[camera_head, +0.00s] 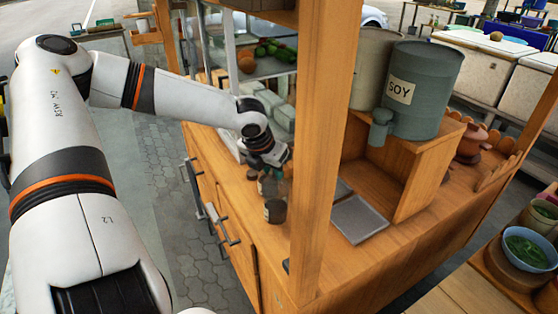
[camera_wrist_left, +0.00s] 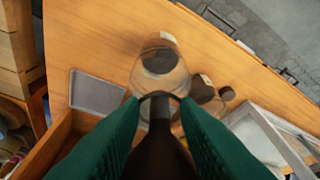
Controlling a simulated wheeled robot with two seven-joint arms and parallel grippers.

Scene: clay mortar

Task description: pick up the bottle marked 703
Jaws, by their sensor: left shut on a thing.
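My left gripper (camera_head: 276,156) is over the left end of the wooden counter, pointing down among small dark bottles. In the left wrist view its green fingers (camera_wrist_left: 161,122) are shut on the dark neck of a bottle (camera_wrist_left: 160,152). In the head view that bottle is partly hidden by the gripper and other bottles. A glass jar or bottle with dark contents (camera_head: 275,211) stands close by on the counter; a clear round one (camera_wrist_left: 160,62) shows just beyond the fingers in the wrist view. I cannot read 703 on any of them. My right gripper is not in view.
A wooden post (camera_head: 324,150) rises just right of the gripper. A grey tray (camera_head: 358,219) lies on the counter, beside a wooden stand with a container marked SOY (camera_head: 418,92). Small dark bottles (camera_wrist_left: 203,90) stand nearby. Drawer handles (camera_head: 216,213) project from the counter front.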

